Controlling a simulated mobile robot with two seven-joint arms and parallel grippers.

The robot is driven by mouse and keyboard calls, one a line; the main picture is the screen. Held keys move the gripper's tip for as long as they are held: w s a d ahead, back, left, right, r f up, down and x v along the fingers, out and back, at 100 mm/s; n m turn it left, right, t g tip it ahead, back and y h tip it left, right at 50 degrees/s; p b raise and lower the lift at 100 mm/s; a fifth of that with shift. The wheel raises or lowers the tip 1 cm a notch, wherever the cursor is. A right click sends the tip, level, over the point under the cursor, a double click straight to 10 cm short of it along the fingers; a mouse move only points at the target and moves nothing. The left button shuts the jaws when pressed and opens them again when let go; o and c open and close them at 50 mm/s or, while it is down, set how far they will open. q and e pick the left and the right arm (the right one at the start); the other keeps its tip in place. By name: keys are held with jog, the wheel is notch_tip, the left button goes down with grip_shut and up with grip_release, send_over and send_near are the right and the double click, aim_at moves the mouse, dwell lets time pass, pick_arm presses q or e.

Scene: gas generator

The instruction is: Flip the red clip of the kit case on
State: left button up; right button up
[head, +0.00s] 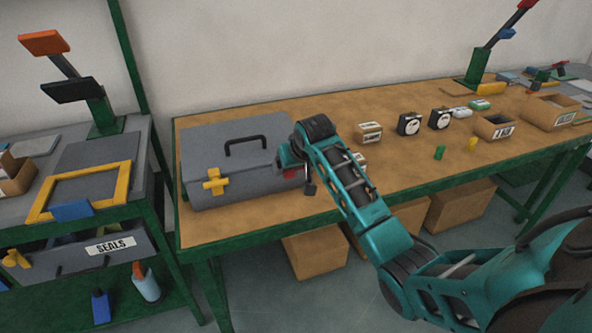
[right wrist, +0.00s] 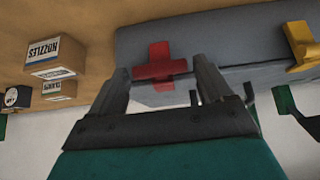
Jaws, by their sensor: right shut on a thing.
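The grey kit case (head: 236,180) stands on the left end of the wooden bench, lid down, with a dark handle on top. Its yellow clip (head: 215,183) is on the front left. The red clip (head: 290,174) is on the front right, partly hidden by my right arm. In the right wrist view, the red cross-shaped clip (right wrist: 160,62) lies between the fingertips of my right gripper (right wrist: 163,78). The gripper is shut on it, against the case front. The clip's exact tilt is hard to tell. My left gripper is not in view.
Small boxes and dials (head: 409,124) stand right of the case on the bench (head: 400,175). A side cart with a yellow frame (head: 78,190) and a SEALS drawer stands left. Cardboard boxes (head: 315,252) sit below. The bench front right of my arm is mostly clear.

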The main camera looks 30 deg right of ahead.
jog(key=shift+w+r+g, duration=0.15)
jog(key=shift+w+g, duration=0.2)
jog(key=shift+g, duration=0.25)
jog(key=o, duration=0.9)
jog(key=shift+o, duration=0.2)
jog(key=v, duration=1.3)
jog(key=shift+d, duration=0.2)
jog(key=shift+w, duration=0.15)
